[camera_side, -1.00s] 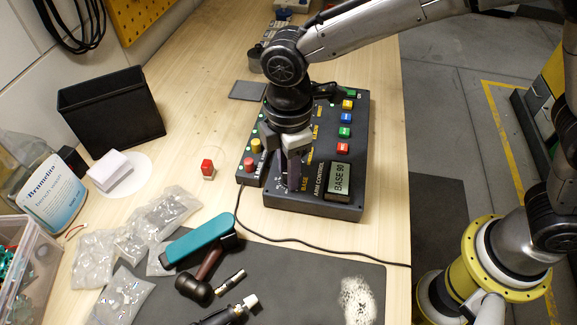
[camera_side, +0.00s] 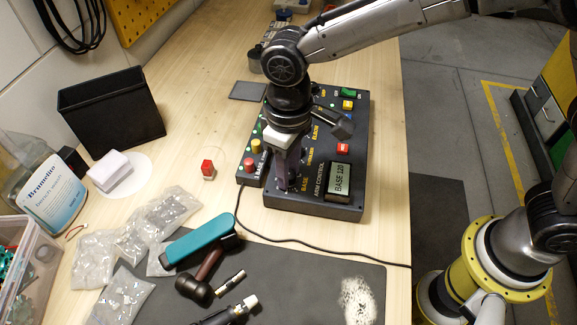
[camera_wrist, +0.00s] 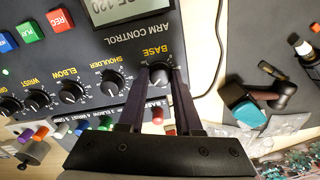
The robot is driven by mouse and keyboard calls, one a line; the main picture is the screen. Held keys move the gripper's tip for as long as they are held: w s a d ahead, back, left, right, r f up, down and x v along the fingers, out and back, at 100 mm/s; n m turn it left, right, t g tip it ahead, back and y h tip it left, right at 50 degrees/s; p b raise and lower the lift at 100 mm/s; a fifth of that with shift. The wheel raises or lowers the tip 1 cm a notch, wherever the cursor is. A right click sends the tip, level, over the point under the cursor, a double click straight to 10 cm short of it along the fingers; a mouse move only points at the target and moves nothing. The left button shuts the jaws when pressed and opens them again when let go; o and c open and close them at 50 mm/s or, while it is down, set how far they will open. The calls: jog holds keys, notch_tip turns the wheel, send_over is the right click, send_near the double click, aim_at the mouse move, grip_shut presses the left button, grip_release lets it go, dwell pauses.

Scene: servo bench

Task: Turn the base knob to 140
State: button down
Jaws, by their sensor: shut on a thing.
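The black control box (camera_side: 318,208), marked ARM CONTROL, lies on the wooden bench. Its display (camera_side: 338,182) reads BASE 120. The base knob (camera_wrist: 158,70) is black and round with a white pointer line, beside the yellow BASE label in the wrist view. My gripper (camera_side: 286,180) points down over the near left part of the box. In the wrist view my gripper (camera_wrist: 161,79) is shut on the base knob, one dark finger on each side. The fingers hide much of the knob in the side view.
The shoulder knob (camera_wrist: 112,83) and elbow knob (camera_wrist: 72,92) are in a row beside the base knob. A smaller panel with a red button (camera_side: 249,164) stands left of the box. A small red-topped block (camera_side: 207,168) and a cable (camera_side: 300,240) are nearby.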

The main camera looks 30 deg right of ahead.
jog(key=shift+r+m, duration=0.1)
jog(key=shift+m, duration=2.1)
jog(key=c, duration=0.6)
grip_release()
notch_tip(320, 180, up, 14)
